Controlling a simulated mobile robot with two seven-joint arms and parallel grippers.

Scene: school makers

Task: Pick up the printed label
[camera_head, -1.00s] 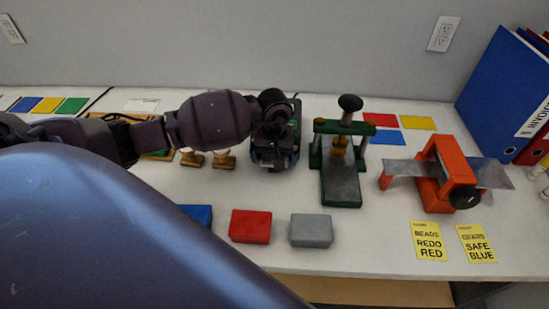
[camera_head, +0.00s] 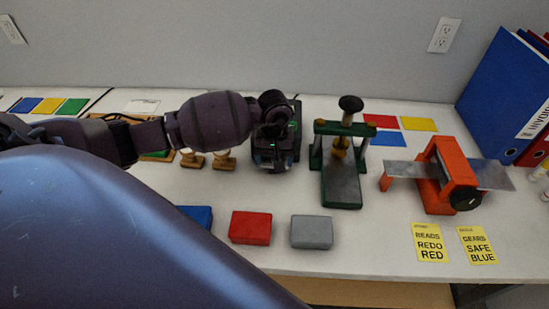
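A black label-printer-like device (camera_head: 276,148) with small green lights stands in the middle of the table. My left arm comes in from the left, and its dark wrist and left gripper (camera_head: 268,130) are over the device's left and back part. The gripper's fingers blend into the dark device, so I cannot tell whether they are open or shut, or whether they touch it. I cannot make out a printed label at the device. My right gripper is not in view.
A green press (camera_head: 342,170) stands right of the device, and an orange machine (camera_head: 455,185) further right. Red (camera_head: 250,228), grey (camera_head: 312,232) and blue (camera_head: 198,215) blocks lie in front. Two yellow cards (camera_head: 430,243) lie front right. Two wooden-handled stamps (camera_head: 223,161) stand left of the device.

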